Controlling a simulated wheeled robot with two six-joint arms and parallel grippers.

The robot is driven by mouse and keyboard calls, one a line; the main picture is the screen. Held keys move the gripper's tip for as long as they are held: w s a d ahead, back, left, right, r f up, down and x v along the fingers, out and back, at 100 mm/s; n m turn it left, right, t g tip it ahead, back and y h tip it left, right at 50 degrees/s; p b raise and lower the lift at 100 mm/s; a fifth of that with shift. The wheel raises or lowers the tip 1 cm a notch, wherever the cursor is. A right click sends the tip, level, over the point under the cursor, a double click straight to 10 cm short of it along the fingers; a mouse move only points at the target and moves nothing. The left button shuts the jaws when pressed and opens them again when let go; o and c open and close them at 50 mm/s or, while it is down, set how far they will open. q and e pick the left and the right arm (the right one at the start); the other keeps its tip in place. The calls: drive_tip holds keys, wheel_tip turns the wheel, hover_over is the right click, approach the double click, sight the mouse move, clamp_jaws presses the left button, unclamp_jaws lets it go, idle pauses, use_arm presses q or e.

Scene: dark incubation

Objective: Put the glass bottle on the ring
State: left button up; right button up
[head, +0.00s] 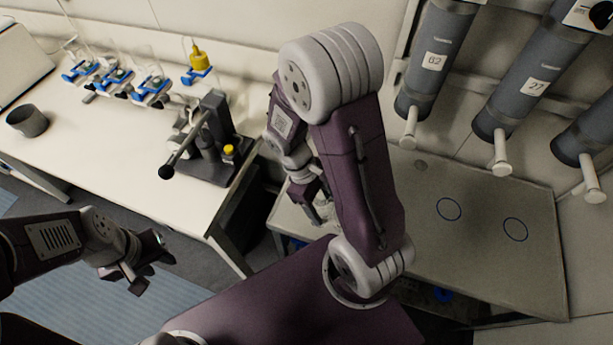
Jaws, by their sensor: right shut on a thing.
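Two thin blue rings are marked on the grey-beige table at the right: one ring (449,209) nearer the middle and another ring (515,229) further right. Both are empty. My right gripper (321,209) points down over the left end of this table, left of both rings. It is shut on a pale, see-through thing that looks like the glass bottle (322,213), mostly hidden by the fingers and dim light. My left gripper (152,270) hangs over the floor at the lower left, apart from any object. Its fingers look spread and empty.
Grey cylinders (432,62) with white spouts hang above the right table (480,270). Table space around the rings is clear.

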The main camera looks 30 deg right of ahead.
drive_tip(key=shift+s+d+f+g, duration=0.1)
drive_tip(key=shift+s+f+g, duration=0.1)
drive_tip(key=shift+g, duration=0.1)
drive_tip(key=w+a+m+y, duration=0.1)
drive_tip(key=w+a+m, duration=0.1)
drive_tip(key=w, duration=0.4)
drive_tip(key=w+a+r+m+y, duration=0.1)
drive_tip(key=w+m, duration=0.3)
drive_tip(key=w, duration=0.2)
drive_tip(key=shift+w+a+r+m, duration=0.15)
drive_tip(key=shift+a+r+m, duration=0.1)
drive_tip(key=shift+a+m, duration=0.1)
